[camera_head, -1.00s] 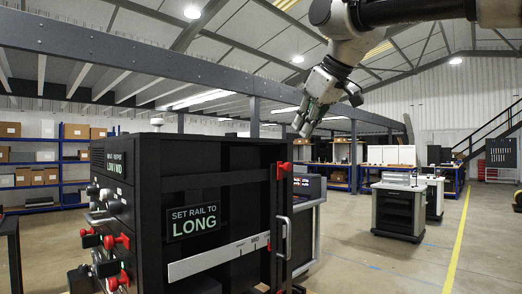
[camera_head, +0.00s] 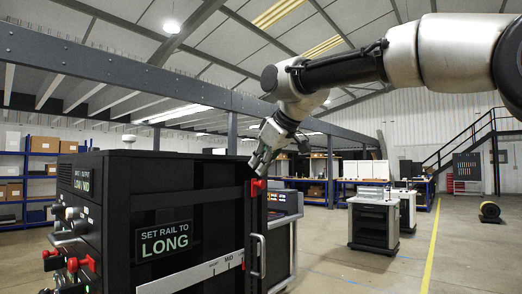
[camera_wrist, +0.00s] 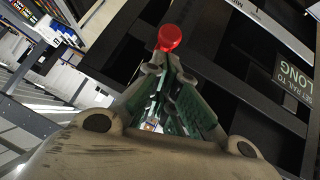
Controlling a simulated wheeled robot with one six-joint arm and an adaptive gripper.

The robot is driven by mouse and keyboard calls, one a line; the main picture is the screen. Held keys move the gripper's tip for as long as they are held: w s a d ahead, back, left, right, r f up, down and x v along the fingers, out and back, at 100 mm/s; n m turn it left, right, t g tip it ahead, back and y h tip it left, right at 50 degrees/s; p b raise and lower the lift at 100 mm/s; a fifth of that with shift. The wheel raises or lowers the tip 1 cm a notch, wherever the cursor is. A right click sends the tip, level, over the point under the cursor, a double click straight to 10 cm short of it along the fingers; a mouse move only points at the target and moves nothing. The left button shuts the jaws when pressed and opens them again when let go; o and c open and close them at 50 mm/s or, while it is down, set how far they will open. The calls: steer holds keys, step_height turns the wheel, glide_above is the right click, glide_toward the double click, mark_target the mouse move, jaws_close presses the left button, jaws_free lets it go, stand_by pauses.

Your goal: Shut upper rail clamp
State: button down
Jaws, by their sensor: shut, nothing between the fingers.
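The upper rail clamp is a small red piece (camera_head: 257,187) at the top right edge of the black rack cabinet (camera_head: 205,215). In the wrist view the clamp shows as a round red knob (camera_wrist: 170,37) just beyond the fingertips. My gripper (camera_head: 257,168) is right above the clamp in the head view, pointing down. In the wrist view the fingers of my gripper (camera_wrist: 165,66) are together at the tips, with nothing held. I cannot tell whether the tips touch the clamp. Whether the clamp is open or shut is also unclear.
A sign reading "SET RAIL TO LONG" (camera_head: 166,238) is on the cabinet side, above a marked silver rail (camera_head: 200,276). A vertical handle (camera_head: 259,256) stands out at the right edge. A grey workstation (camera_head: 374,225) stands farther back, with open floor around it.

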mark_target(259, 181)
steer(key=shift+w+f, duration=0.1)
steer(key=shift+f, duration=0.3)
steer(key=shift+f, duration=0.1)
steer(key=shift+f, duration=1.45)
steer(key=shift+d, duration=0.1)
